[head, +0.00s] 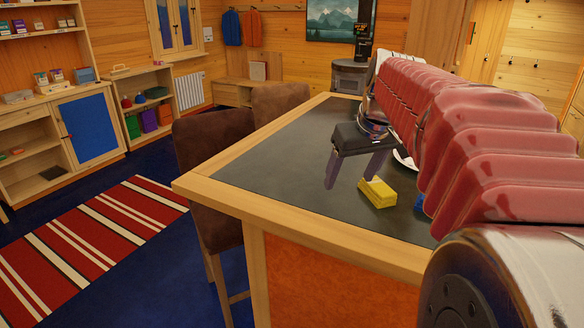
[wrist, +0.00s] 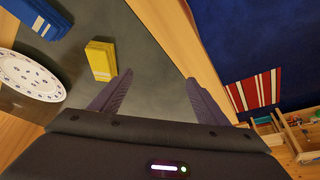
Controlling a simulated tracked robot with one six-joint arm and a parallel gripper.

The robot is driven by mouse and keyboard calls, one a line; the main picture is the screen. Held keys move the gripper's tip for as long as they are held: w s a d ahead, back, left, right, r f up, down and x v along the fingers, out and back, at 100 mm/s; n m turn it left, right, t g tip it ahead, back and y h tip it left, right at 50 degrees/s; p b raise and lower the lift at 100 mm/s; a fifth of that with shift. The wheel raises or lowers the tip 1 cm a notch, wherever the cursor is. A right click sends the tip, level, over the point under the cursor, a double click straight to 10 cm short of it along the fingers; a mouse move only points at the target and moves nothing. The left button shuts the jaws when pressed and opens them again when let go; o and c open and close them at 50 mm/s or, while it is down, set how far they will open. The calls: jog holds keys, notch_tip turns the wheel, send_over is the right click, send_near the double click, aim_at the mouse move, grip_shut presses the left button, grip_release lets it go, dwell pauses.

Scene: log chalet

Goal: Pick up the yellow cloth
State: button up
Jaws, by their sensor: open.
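The yellow cloth (head: 377,193) is a small folded block lying on the dark top of the table (head: 290,150). In the wrist view the yellow cloth (wrist: 101,61) lies just beyond and left of the left fingertip. My gripper (head: 347,183) is open and points down over the table, with nothing between its fingers. In the head view its fingers are just left of the cloth. In the wrist view my gripper (wrist: 159,78) has bare table top and the wooden edge between its fingers. The cloth is outside the jaws.
A folded blue cloth (wrist: 36,17) and a white plate with blue marks (wrist: 32,76) lie left of the yellow cloth in the wrist view. My arm partly hides both in the head view. Brown chairs (head: 212,165) stand along the table's left side.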

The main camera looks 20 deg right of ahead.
jog(key=w+d, duration=0.2)
jog(key=d, duration=1.3)
jog(key=shift+w+d+r, duration=0.15)
jog(key=shift+d+r, duration=0.1)
jog(key=shift+r, duration=0.15)
jog(key=shift+f, duration=0.1)
send_over(379, 186)
jog(key=s, duration=0.2)
jog(key=shift+s+a+f, duration=0.1)
jog(key=shift+f, duration=1.85)
jog(key=shift+s+a+f, duration=0.1)
jog(key=shift+f, duration=1.85)
jog(key=shift+f, duration=0.1)
jog(key=shift+x, duration=2.55)
jog(key=shift+c, duration=0.5)
jog(key=c, duration=1.1)
